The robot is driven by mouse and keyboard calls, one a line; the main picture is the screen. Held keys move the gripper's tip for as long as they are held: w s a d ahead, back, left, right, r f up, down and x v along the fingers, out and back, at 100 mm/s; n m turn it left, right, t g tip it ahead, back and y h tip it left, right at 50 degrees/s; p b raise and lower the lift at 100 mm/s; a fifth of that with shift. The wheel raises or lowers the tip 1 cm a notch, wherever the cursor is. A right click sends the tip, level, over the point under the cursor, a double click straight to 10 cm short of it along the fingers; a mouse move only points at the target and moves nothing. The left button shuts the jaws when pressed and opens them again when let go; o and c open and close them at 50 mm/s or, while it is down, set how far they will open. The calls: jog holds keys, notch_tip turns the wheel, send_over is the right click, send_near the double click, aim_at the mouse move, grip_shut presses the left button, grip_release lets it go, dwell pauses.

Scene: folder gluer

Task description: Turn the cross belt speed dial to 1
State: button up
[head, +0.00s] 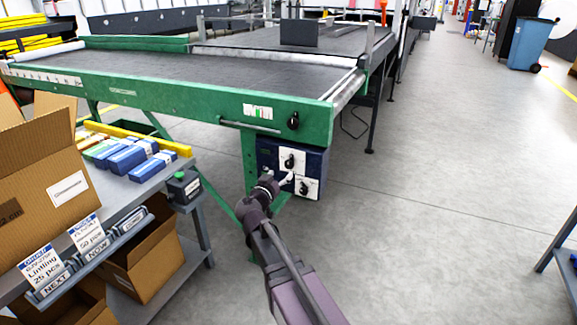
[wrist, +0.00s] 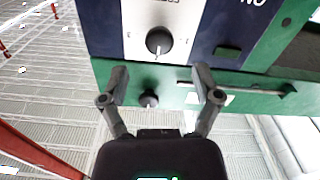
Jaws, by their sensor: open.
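A dark blue control box (head: 267,152) hangs under the green conveyor frame, with two black dials on white plates, an upper dial (head: 289,161) and a lower dial (head: 304,187). Their labels are too small to read, so I cannot tell which is the cross belt speed dial. My gripper (head: 285,180) is close in front of the box. In the wrist view, my gripper (wrist: 160,80) is open and empty. One dial (wrist: 159,41) on a white plate lies just beyond the fingertips, roughly between them, with its pale pointer mark toward the gripper; its scale is partly cut off.
The green frame (head: 190,101) carries another black knob (head: 293,121), also seen in the wrist view (wrist: 149,99), and a horizontal bar (wrist: 240,87). A grey workbench (head: 150,190) with cardboard boxes stands left of my arm.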

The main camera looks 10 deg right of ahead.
aim_at(288, 165)
jog(key=shift+x, duration=3.45)
grip_shut()
